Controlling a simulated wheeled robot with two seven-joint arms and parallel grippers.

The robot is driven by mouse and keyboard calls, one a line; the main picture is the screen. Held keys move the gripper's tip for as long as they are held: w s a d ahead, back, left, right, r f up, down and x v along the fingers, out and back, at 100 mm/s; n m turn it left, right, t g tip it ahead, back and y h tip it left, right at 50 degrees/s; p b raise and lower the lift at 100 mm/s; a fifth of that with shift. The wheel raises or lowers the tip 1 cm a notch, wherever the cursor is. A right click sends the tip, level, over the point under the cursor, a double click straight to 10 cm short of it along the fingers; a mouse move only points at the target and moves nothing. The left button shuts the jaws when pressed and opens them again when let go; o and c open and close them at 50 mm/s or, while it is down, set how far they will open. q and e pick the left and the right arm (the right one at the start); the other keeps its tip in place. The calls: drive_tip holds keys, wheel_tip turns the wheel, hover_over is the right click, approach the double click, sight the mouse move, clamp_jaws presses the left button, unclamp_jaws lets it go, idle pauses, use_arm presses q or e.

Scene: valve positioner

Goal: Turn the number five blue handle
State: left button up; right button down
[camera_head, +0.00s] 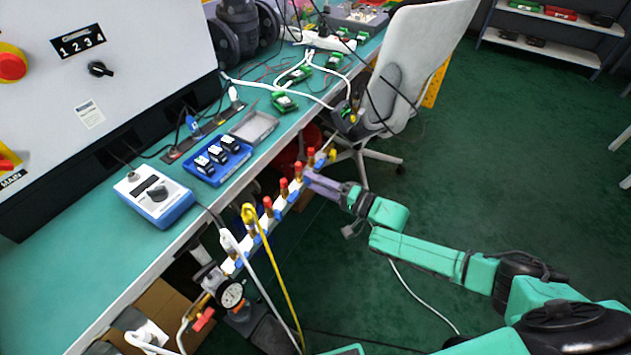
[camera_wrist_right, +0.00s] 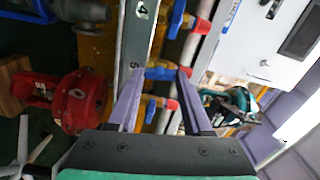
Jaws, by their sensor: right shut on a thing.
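A row of brass valves with red caps and blue handles runs along the white manifold (camera_head: 277,208) at the bench's front edge. In the head view my right gripper (camera_head: 312,181) reaches the far part of this row from the right. In the right wrist view, the fingertips of my right gripper (camera_wrist_right: 161,74) are on either side of a blue handle (camera_wrist_right: 160,73) and shut on it. Another blue handle (camera_wrist_right: 178,16) is above it, and one (camera_wrist_right: 150,108) is between the fingers lower down. My left gripper is not in view.
The bench (camera_head: 85,290) holds a meter box (camera_head: 153,196), a blue tray (camera_head: 217,176) and green circuit boards. A yellow hose (camera_head: 262,235) and white hose hang from the manifold's near end by a gauge (camera_head: 231,294). A white chair (camera_head: 425,60) stands beyond my right gripper.

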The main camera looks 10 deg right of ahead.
drive_tip(key=shift+m, duration=0.9)
drive_tip(key=c, duration=0.6)
unclamp_jaws()
drive_tip(key=shift+d, duration=0.1)
drive_tip(key=v, duration=1.4)
drive_tip(key=shift+s+d+p, duration=0.15)
drive_tip(key=shift+p, duration=0.3)
